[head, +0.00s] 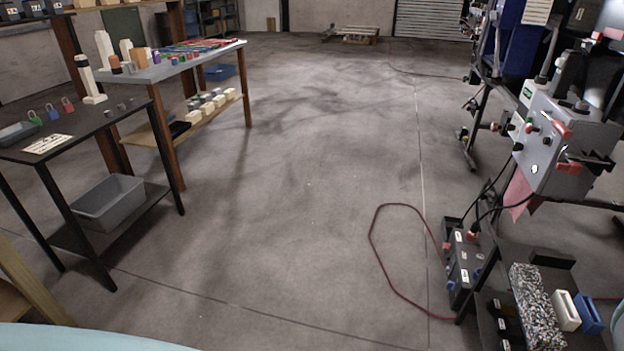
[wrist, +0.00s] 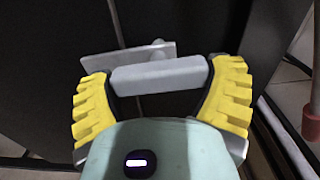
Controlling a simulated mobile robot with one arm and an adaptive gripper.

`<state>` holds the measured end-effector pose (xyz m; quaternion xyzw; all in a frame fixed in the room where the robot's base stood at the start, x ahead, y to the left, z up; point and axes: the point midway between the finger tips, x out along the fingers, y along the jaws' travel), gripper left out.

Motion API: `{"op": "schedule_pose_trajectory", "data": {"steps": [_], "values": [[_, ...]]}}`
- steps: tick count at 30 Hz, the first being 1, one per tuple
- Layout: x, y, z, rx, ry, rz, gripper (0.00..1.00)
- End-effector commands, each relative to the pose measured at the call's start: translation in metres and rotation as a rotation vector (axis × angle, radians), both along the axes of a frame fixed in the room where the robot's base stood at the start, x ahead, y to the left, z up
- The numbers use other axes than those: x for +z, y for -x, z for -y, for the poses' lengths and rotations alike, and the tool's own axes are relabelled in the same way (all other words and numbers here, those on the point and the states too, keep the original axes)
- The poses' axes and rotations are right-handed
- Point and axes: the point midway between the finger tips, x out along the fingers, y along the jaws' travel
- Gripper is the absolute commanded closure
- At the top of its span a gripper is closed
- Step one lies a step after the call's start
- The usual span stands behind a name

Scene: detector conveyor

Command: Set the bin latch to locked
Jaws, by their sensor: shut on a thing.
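In the wrist view, my gripper (wrist: 162,72) has its two yellow ribbed fingers on either side of a light grey bar (wrist: 160,77), closed on its two ends. The bar looks like the handle of the bin latch. A flat grey plate (wrist: 125,58) with a small rounded knob lies just behind the bar, against a dark panel (wrist: 60,50). How the bar joins the plate is hidden, and no lock marking is readable. My gripper and the latch cannot be made out in the head view.
In the head view, a black table (head: 95,122) with small padlocks and a grey bin (head: 108,203) on its lower shelf stands left. A grey machine (head: 565,140) stands right. A red cable (head: 375,250) lies on the floor. The middle floor is clear.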

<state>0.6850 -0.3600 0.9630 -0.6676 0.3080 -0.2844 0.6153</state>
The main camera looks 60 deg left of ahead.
Motion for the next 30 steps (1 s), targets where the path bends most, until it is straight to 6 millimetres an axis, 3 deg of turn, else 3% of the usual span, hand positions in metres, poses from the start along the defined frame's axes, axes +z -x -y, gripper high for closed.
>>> {"op": "schedule_pose_trajectory", "data": {"steps": [23, 24, 27, 30], "values": [[-0.0021, -0.0008, -0.0011, 0.004, -0.068, 0.073, 0.62], [-0.0020, -0.0009, -0.0012, 0.004, -0.068, 0.073, 0.12], [-0.0017, -0.0009, -0.0012, 0.004, -0.067, 0.073, 0.01], [-0.0014, -0.0010, -0.0013, 0.004, -0.065, 0.073, 0.00]]}}
